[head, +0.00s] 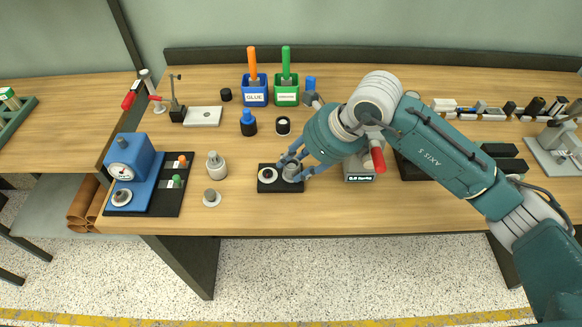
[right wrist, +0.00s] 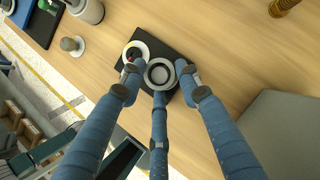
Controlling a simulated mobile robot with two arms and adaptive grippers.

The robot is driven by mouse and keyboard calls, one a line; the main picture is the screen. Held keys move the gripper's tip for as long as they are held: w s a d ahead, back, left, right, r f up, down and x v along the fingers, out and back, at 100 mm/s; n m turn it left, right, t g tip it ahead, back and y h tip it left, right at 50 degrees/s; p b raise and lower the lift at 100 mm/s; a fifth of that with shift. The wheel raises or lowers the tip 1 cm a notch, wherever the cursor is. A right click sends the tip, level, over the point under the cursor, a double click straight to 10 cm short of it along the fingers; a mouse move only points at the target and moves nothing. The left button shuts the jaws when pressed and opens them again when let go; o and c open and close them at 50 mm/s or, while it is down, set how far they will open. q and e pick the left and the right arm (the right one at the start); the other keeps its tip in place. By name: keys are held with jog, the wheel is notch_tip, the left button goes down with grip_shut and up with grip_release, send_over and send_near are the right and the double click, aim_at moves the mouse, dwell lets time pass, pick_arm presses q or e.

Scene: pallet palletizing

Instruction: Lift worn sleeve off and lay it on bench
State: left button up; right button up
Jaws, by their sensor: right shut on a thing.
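A small black block (head: 266,188) lies near the front edge of the bench; it also shows in the right wrist view (right wrist: 172,49). A pale ring with a dark centre (head: 268,175) sits on its left part, also in the right wrist view (right wrist: 131,47). A grey round sleeve (head: 292,173) is at the block's right part; its open top shows in the right wrist view (right wrist: 160,64). My right gripper (head: 293,168) is shut on this sleeve, its three fingers around it. I cannot tell whether the sleeve is clear of the block. My left gripper is not in view.
Left of the block stand a grey bottle-like part (head: 216,165), a small knobbed disc (head: 211,198) and a blue gauge press (head: 133,165). Blue (head: 255,95) and green (head: 287,96) cups stand behind. A grey box with a display (head: 359,170) is close on the right. Bare bench lies between these.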

notch_tip(320, 180, up, 6)
jog(key=p, duration=0.2)
jog(key=shift+r+p, duration=0.25)
jog(key=shift+p, duration=0.1)
dwell(0.6)
dwell(0.6)
jog(key=s+d+f+n+g+h+p, duration=0.1)
jog(key=s+n+h, duration=0.1)
jog(key=h, duration=0.3)
jog(key=s+d+f+n+g+h+p, duration=0.1)
jog(key=s+d+f+n+h, duration=0.1)
jog(key=h, duration=0.4)
jog(key=s+d+f+n+g+h+p, duration=0.1)
jog(key=s+d+f+n+h+p, duration=0.1)
jog(key=h, duration=0.4)
jog(key=shift+s+d+f, duration=0.1)
jog(key=shift+s+d, duration=0.05)
jog(key=shift+s, duration=0.15)
